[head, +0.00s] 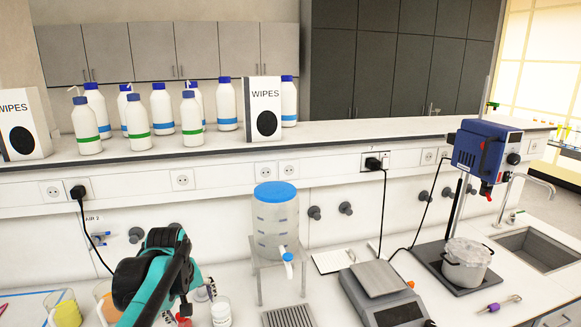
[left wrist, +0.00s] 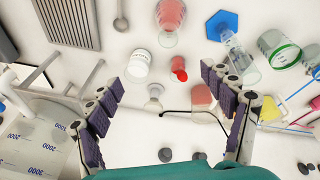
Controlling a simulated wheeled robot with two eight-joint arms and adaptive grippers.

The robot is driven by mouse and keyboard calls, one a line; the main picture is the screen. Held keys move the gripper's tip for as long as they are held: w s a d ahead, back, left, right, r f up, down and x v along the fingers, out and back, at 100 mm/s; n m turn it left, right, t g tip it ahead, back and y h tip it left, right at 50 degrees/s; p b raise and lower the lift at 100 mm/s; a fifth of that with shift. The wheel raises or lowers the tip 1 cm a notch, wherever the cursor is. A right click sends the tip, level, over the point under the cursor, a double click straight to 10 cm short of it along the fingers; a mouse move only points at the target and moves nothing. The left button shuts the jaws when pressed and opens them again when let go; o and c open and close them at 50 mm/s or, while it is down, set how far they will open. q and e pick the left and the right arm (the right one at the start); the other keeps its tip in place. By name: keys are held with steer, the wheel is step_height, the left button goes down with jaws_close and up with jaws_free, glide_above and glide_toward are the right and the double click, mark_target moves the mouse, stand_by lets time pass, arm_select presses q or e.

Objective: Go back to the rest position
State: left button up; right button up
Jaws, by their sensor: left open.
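My left arm (head: 155,275) comes in at the lower left of the head view, over the bench. Its jaws are largely hidden there behind the wrist. In the left wrist view my left gripper (left wrist: 163,82) has its two dark padded fingers spread wide, with nothing held between them. Beyond the fingertips are a small red-topped item (left wrist: 179,72) and a white jar (left wrist: 138,66), both standing apart from the fingers. The white jar also shows in the head view (head: 221,315). My right gripper is in neither view.
A blue-lidded water container (head: 275,225) on a stand is right of my left arm. A beaker with yellow contents (head: 66,311) is at its left. A shelf (head: 220,140) with several bottles runs behind.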

arm_select(q)
steer(key=s+d+f+m+t+b, duration=0.2)
steer(key=s+f, duration=0.4)
steer(key=s, duration=0.4)
steer(key=s+d+f+m+t+b, duration=0.2)
steer(key=s+d+f+m, duration=0.2)
steer(key=s, duration=0.6)
step_height(320, 180, down, 3)
steer(key=shift+d+r+m, duration=0.2)
steer(key=shift+d+m, duration=0.05)
steer(key=shift+m, duration=0.55)
